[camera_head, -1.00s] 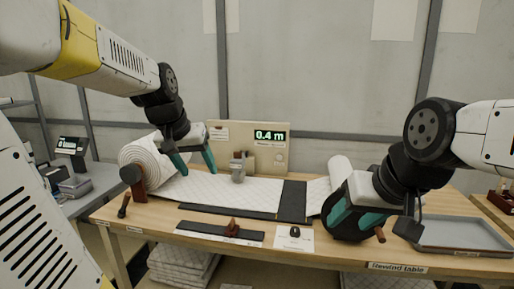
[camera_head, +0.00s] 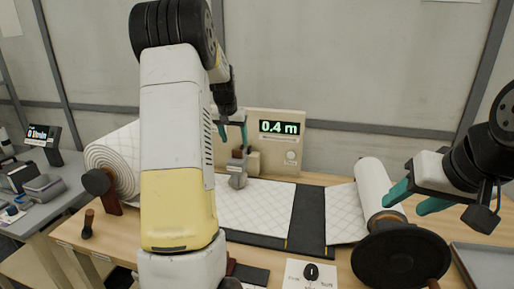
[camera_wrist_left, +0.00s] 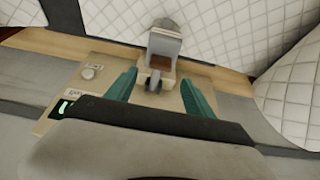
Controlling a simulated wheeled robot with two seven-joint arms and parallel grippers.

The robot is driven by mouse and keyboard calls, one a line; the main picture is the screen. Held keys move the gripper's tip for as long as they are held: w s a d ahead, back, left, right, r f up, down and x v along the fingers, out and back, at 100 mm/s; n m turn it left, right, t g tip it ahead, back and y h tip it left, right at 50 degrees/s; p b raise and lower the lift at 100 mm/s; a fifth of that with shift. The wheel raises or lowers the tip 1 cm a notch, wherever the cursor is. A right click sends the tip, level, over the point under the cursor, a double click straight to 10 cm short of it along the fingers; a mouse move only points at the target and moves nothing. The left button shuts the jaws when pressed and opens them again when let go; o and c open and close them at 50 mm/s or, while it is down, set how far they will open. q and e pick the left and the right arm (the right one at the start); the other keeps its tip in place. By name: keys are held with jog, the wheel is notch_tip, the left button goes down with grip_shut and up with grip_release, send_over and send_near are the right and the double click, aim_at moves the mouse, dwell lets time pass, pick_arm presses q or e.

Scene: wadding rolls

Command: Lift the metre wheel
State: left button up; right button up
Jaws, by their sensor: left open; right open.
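The metre wheel (camera_head: 237,180) is a small grey wheel on a bracket. It sits at the white quilted wadding (camera_head: 250,207), in front of the beige panel with the "0.4 m" display (camera_head: 279,128). My left gripper (camera_head: 232,134) is open above and behind the wheel, and my left arm hides part of the table. In the left wrist view the metre wheel (camera_wrist_left: 164,45) and its bracket appear beyond and between the open fingers (camera_wrist_left: 158,82), with no visible grip. My right gripper (camera_head: 404,207) is open and empty near the right roll (camera_head: 373,187), above the black disc (camera_head: 400,262).
A large wadding roll (camera_head: 112,160) stands at the left, partly behind my arm. A dark strip (camera_head: 310,217) crosses the table. A small black object on a white card (camera_head: 311,271) lies in front. A grey tray (camera_head: 489,266) is at the right.

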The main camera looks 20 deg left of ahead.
aim_at(237, 150)
pick_arm(q)
jog(key=x, duration=0.7)
jog(key=shift+s, duration=0.1)
grip_shut()
